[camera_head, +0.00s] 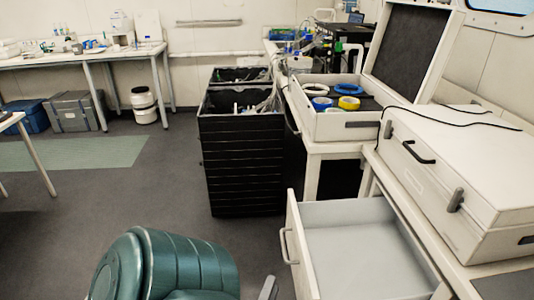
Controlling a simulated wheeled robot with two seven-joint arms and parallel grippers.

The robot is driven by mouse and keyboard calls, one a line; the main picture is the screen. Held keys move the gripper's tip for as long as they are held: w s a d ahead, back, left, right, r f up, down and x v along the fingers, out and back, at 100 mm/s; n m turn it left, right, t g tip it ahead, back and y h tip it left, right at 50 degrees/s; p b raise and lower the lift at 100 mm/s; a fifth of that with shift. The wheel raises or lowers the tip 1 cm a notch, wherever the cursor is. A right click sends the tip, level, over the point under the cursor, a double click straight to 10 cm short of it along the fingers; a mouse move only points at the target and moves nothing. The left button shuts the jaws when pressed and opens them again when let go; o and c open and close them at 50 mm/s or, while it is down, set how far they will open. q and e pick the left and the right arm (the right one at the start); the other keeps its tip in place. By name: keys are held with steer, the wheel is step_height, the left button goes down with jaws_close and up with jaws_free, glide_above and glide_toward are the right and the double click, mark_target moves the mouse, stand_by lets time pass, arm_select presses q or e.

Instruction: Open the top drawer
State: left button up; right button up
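The top drawer (355,262) is white with a grey inside, at the lower right. It stands pulled out and looks empty. Its bar handle (288,247) is on the left-facing front. A grey slanted piece (268,288) at the bottom edge, just below and left of the handle, may be part of my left gripper; its fingers cannot be made out. It appears apart from the handle. My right gripper is not in view. The lower part of the drawer's cabinet is cut off by the picture's bottom edge.
A teal ribbed padded form (165,265), perhaps a chair, is at the bottom left of the drawer. Black stacked crates (245,165) stand beyond it. A white case (465,170) lies on the right worktop. Grey floor (150,205) is clear at the left.

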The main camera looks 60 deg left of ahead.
arm_select(q)
steer(key=shift+v, duration=1.5)
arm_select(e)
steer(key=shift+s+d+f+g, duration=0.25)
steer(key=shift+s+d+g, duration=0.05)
arm_select(q)
steer(key=shift+d, duration=0.1)
